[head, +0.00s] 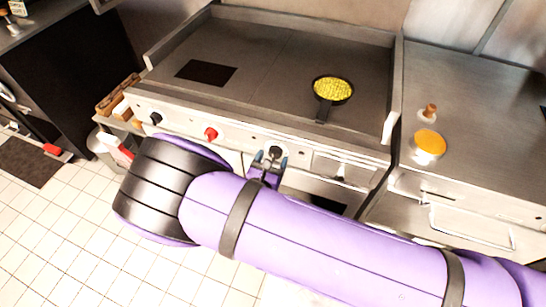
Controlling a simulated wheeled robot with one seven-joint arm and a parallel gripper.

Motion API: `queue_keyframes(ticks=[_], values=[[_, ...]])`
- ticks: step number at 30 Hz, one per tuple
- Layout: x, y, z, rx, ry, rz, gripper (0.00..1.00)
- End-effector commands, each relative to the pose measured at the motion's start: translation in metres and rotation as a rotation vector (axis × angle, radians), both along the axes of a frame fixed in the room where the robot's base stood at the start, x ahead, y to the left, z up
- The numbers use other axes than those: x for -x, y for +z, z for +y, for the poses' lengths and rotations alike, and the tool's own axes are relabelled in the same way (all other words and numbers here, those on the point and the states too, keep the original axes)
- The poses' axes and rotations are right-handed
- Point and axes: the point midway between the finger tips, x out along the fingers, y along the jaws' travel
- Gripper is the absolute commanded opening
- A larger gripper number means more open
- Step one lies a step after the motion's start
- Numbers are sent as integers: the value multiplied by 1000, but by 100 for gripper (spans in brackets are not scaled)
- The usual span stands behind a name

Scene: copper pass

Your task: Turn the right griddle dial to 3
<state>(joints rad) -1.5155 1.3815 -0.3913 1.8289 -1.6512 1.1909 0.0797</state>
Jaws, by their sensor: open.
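The griddle (275,60) has a pale front panel with dials along it. A black dial (155,118) is at the left end and a red dial (211,133) is right of it. A third, dark dial (275,151) is farthest right, partly hidden by my gripper. My gripper (270,160) is open, with its fingertips at or just in front of this right dial. I cannot tell whether the fingers touch it or sit around it. The dial's markings and setting are too small to read.
A small black pan (322,104) with yellow food (333,90) sits on the griddle. A white upright piece (389,127) stands at its right front corner. A steel counter (480,110) to the right holds an orange-topped container (429,146). Tiled floor (60,240) is open at left.

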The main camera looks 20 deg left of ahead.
Motion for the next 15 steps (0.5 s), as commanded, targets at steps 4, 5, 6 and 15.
queue_keyframes(ticks=[4, 5, 6, 15], values=[[-8, 0, -1, 0, 0, -1, 73], [-9, 0, -1, 0, 0, -1, 73], [-10, 0, -1, 0, 0, 0, 73], [-10, 0, -1, 0, 0, 0, 54]])
